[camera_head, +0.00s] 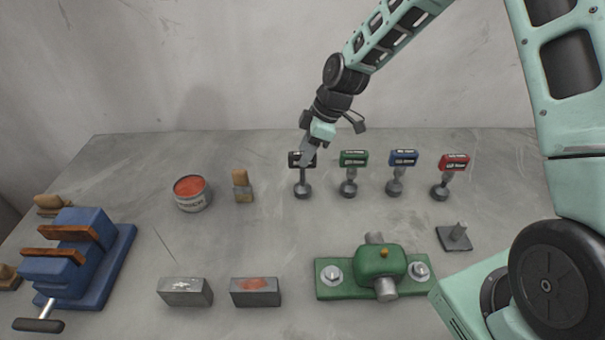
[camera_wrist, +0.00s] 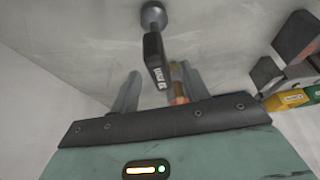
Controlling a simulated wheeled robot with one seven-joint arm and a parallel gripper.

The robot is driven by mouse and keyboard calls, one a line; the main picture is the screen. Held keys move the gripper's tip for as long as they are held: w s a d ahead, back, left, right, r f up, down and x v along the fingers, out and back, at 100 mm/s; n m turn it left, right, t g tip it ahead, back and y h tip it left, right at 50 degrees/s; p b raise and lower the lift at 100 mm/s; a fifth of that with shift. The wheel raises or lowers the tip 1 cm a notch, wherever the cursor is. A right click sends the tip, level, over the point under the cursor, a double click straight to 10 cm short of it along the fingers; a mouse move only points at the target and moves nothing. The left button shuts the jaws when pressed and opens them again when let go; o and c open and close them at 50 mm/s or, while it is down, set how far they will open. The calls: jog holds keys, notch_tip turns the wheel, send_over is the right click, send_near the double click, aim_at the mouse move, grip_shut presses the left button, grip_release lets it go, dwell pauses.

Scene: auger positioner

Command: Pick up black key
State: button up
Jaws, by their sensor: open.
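The black key (camera_head: 303,178) stands upright on the grey table, with a black handle on a metal shaft and round base. My gripper (camera_head: 326,138) is at its handle, coming from above and behind, and one finger overlaps the handle in the head view. In the wrist view, the black handle (camera_wrist: 155,60) with white lettering lies between the two spread fingers (camera_wrist: 160,76). A gap shows on its right side; contact on the left is unclear. The gripper is open.
Green (camera_head: 352,170), blue (camera_head: 400,170) and red (camera_head: 453,172) keys stand in a row to the right. A brush (camera_head: 242,186) and a red-topped can (camera_head: 192,194) are to the left. A blue vise (camera_head: 80,258), metal blocks and a green fixture (camera_head: 376,262) lie nearer.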

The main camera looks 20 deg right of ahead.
aim_at(302, 175)
jog(key=shift+p+x, duration=0.7)
jog(key=shift+x, duration=1.35)
grip_shut()
jog(key=shift+w+r, duration=0.1)
